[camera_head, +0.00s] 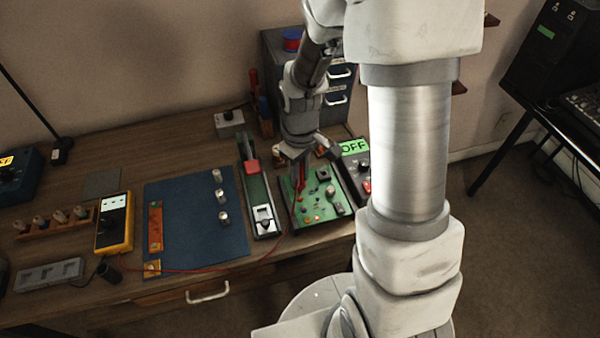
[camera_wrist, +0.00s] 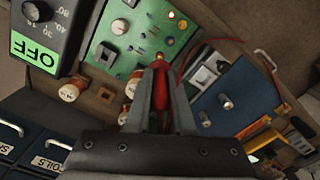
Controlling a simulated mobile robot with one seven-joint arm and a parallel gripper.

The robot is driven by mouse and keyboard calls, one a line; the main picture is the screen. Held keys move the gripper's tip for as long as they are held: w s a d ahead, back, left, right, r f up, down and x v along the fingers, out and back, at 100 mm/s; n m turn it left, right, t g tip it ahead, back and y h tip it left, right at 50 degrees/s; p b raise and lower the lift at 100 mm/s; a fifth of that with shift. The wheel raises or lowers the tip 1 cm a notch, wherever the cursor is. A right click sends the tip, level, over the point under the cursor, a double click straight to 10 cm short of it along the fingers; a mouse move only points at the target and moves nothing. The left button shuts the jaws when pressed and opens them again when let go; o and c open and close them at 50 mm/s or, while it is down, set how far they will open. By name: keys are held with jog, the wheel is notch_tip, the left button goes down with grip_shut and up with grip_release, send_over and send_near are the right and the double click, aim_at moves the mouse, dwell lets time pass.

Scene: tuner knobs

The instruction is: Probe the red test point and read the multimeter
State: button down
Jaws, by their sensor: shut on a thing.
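My gripper (camera_head: 301,162) is shut on a red probe (camera_head: 299,180) above the left part of the green circuit board (camera_head: 331,212). In the wrist view the red probe (camera_wrist: 160,90) sits between the fingers (camera_wrist: 160,88), its far end toward the green board (camera_wrist: 118,12). I cannot tell whether its tip touches the board, and no red test point shows clearly apart from the probe. The yellow multimeter (camera_head: 114,234) lies at the left of the desk. Its pale display is too small to read.
A thin red lead (camera_head: 190,271) runs along the desk's front. A blue mat (camera_head: 185,235) bears several metal knobs. A slide device (camera_head: 262,200) lies left of the board. A dark box with a green OFF sign (camera_head: 354,147) stands to its right.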

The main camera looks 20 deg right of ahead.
jog(key=shift+r, duration=0.1)
dwell(0.5)
jog(key=shift+r+p, duration=1.95)
jog(key=shift+r, duration=0.5)
jog(key=shift+f, duration=0.1)
